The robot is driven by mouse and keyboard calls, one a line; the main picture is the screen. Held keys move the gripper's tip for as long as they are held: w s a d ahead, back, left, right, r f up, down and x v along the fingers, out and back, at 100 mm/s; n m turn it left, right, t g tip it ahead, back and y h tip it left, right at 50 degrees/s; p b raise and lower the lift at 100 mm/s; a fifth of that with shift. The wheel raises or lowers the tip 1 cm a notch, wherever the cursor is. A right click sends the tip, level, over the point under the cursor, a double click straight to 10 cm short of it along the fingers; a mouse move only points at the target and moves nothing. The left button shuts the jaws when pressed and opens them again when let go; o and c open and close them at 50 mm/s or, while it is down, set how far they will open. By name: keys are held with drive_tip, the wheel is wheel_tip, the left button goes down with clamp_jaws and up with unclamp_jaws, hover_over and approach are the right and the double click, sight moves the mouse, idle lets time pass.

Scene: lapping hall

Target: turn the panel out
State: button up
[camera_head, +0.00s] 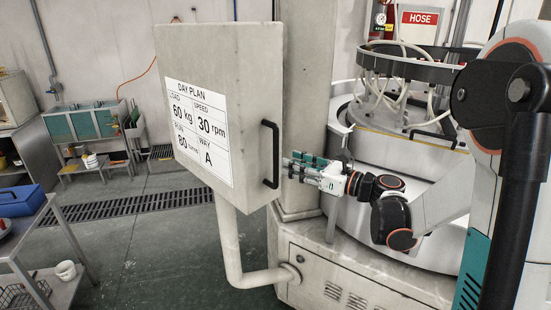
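The panel (222,65) is a grey box on a bent pipe arm, with a white "DAY PLAN" sheet on its front face. A black upright bar handle (271,154) is on its right side face. My gripper (287,167) comes from the right, its fingers pointing left at the lower half of the handle. The fingertips are close to the handle. I cannot tell whether they touch it or how far apart they are.
The bent pipe (229,250) runs from under the panel to the machine base (345,275). The round machine (430,160) with hoses stands behind my arm. A metal table (22,226) with a blue toolbox (21,201) is at left. The floor between is clear, with a drain grate (120,207).

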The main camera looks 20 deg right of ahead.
drive_tip(key=x, duration=0.7)
drive_tip(key=shift+c, duration=0.6)
clamp_jaws()
